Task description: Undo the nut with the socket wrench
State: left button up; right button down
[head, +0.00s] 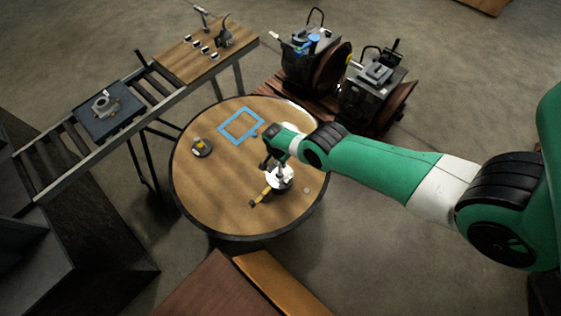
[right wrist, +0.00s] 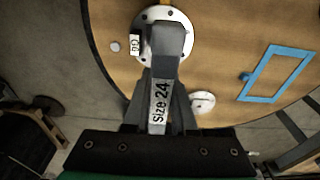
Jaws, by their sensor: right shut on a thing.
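My right gripper (head: 279,167) is over the near right part of the round table. In the right wrist view it is shut on the dark grey socket wrench (right wrist: 178,60), which carries a "Size 24" label. The wrench's head is over a white round flange (right wrist: 178,14) with holes around its rim. The flange also shows in the head view (head: 281,180), under the gripper. The nut cannot be made out; the wrench covers the flange's middle. Whether the wrench touches it, I cannot tell. My left gripper is not in view.
The round wooden table (head: 230,215) also holds a yellow-and-black piece (head: 260,198), a blue square frame (head: 241,126) and a small disc-based part (head: 202,148). A roller conveyor (head: 70,168) runs along the left. Machines (head: 372,95) stand behind. The table's front left is clear.

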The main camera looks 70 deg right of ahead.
jog(key=shift+r+n+p, duration=0.1)
jog(key=shift+n+p, duration=0.45)
jog(key=shift+n, duration=0.05)
jog(key=shift+r+n+p, duration=0.1)
jog(key=shift+n+p, duration=0.25)
jog(key=shift+n, duration=0.55)
jog(key=n, duration=0.3)
jog(key=shift+n+t+p, duration=0.3)
jog(key=shift+t+p, duration=0.05)
jog(key=shift+t, duration=0.05)
jog(key=n, duration=0.5)
jog(key=shift+t+p, duration=0.3)
jog(key=n, duration=0.3)
jog(key=shift+w+a+n+y, duration=0.1)
jog(key=shift+n+y, duration=0.2)
jog(key=shift+n, duration=0.1)
jog(key=n, duration=0.5)
jog(key=shift+a+t+y, duration=0.1)
jog(key=shift+t+y, duration=0.2)
jog(key=n, duration=0.3)
jog(key=shift+n+b, duration=0.35)
jog(key=shift+n, duration=0.05)
jog(key=n+y+b, duration=0.1)
jog(key=n, duration=0.4)
jog(key=shift+w, duration=0.1)
jog(key=n+b, duration=0.1)
jog(key=n, duration=0.2)
jog(key=shift+n, duration=0.5)
jog(key=shift+a, duration=0.1)
